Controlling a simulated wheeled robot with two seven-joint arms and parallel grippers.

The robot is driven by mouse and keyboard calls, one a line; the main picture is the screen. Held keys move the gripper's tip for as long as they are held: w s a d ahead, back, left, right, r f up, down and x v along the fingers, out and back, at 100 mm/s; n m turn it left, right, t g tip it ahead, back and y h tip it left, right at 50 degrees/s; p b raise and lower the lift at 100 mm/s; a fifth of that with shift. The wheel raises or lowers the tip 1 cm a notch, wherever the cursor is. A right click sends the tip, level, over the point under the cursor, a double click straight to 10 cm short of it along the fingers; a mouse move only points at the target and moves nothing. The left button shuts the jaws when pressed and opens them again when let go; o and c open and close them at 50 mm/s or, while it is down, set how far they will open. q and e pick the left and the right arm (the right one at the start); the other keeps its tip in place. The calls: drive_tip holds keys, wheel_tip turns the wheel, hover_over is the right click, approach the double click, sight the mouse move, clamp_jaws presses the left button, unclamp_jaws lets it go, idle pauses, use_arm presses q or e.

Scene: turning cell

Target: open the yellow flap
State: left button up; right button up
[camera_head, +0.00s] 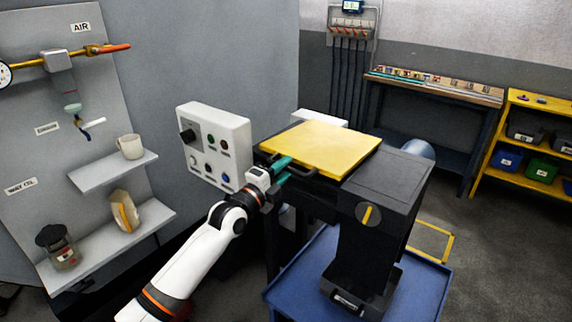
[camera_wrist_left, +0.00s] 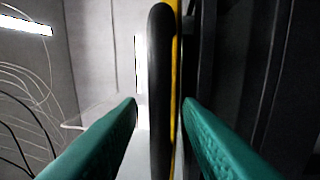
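The yellow flap (camera_head: 322,147) lies flat on top of the black machine housing. A dark bar handle (camera_head: 304,174) runs along its near left edge. My left gripper (camera_head: 287,168), with green fingers, is at this handle. In the left wrist view the black handle (camera_wrist_left: 160,95) stands between the two fingers of the gripper (camera_wrist_left: 160,108), with a thin yellow strip of the flap (camera_wrist_left: 174,60) behind it. The fingers are apart, with a gap visible on the left of the handle; contact on the right side is hard to tell. My right gripper is not in view.
A white control box (camera_head: 214,146) with buttons stands left of the flap. The black housing (camera_head: 386,185) with a yellow-marked knob is to its right, above a blue tray (camera_head: 425,290). Wall shelves (camera_head: 115,172) with a mug are at left; a workbench (camera_head: 432,90) stands behind.

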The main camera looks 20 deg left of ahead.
use_arm(q)
drive_tip(key=shift+w+d, duration=0.15)
drive_tip(key=shift+w, duration=0.35)
clamp_jaws()
drive_tip(key=shift+r, duration=0.1)
